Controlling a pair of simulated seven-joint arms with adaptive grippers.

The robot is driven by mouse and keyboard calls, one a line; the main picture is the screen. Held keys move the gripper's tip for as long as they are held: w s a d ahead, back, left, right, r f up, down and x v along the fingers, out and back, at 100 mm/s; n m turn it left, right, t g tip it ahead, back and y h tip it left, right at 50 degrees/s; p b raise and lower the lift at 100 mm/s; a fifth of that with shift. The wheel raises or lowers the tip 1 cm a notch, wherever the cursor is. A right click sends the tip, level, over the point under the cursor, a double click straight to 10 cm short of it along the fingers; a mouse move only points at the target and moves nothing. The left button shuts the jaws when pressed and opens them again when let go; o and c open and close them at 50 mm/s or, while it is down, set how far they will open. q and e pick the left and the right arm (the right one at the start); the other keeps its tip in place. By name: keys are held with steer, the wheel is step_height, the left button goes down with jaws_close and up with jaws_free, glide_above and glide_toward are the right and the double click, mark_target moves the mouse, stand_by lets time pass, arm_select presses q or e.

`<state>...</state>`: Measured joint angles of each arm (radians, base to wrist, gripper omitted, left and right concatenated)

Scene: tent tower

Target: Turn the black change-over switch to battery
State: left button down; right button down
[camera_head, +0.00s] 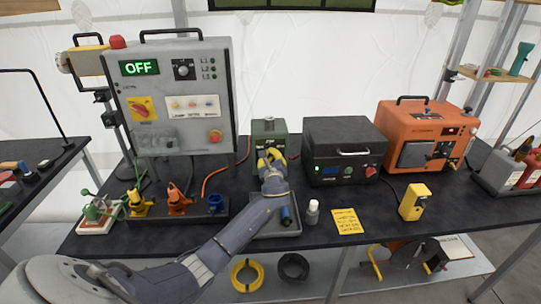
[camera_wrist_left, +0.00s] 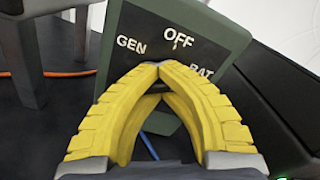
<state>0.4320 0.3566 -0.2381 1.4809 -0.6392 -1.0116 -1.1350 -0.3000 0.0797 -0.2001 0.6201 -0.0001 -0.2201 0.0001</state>
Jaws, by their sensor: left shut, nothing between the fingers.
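The change-over switch box (camera_head: 268,128) is a small green box on the black table, behind my left gripper. The left wrist view shows its dark front plate (camera_wrist_left: 150,27) up close, marked GEN, OFF and BAT; a finger partly covers BAT. A small white mark shows just below OFF. The black switch knob itself is hidden behind the yellow fingers, so I cannot tell its position. My left gripper (camera_head: 269,157) is in front of the box; its fingertips (camera_wrist_left: 160,67) are together with nothing between them. I cannot tell whether they touch the knob. My right gripper is not in view.
A grey control cabinet (camera_head: 172,62) with an OFF display stands left. A dark power unit (camera_head: 345,130) sits close right of the switch box, then an orange generator (camera_head: 425,125).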

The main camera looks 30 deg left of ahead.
arm_select(q)
steer(key=shift+a+r, duration=0.1)
steer(key=c, duration=0.5)
jaws_free()
steer(key=shift+s+d, duration=0.45)
steer(key=v, duration=1.1)
steer(key=shift+a, duration=0.1)
